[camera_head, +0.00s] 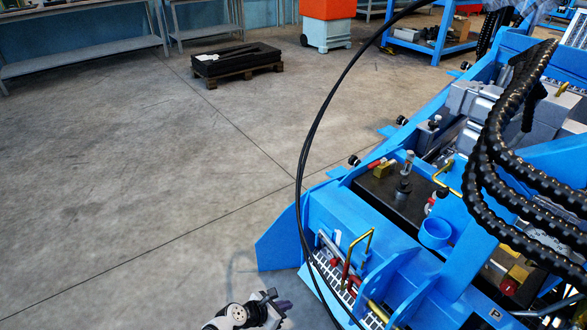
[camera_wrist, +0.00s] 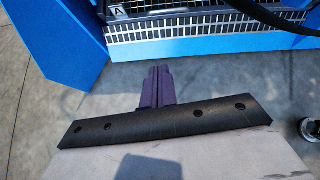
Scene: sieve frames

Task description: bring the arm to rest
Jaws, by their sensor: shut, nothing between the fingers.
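My gripper (camera_head: 284,305) shows at the bottom edge of the head view, at the end of my white and dark arm. It is low in front of the blue machine (camera_head: 330,222), over the bare floor, and apart from the machine as far as I can tell. In the wrist view the purple fingers (camera_wrist: 159,72) are together with nothing between them. They point toward the machine's front edge, where a light slotted strip and a plate marked "A" (camera_wrist: 117,11) show. Most of my arm is out of the head view.
The blue machine (camera_head: 275,243) fills the right side, with brass handles, a blue cup (camera_head: 435,232) and thick black cable chains (camera_head: 490,150). A thin black cable loops down in front of it. The concrete floor (camera_head: 130,180) at left is clear. A pallet (camera_head: 236,66) and workbenches stand far back.

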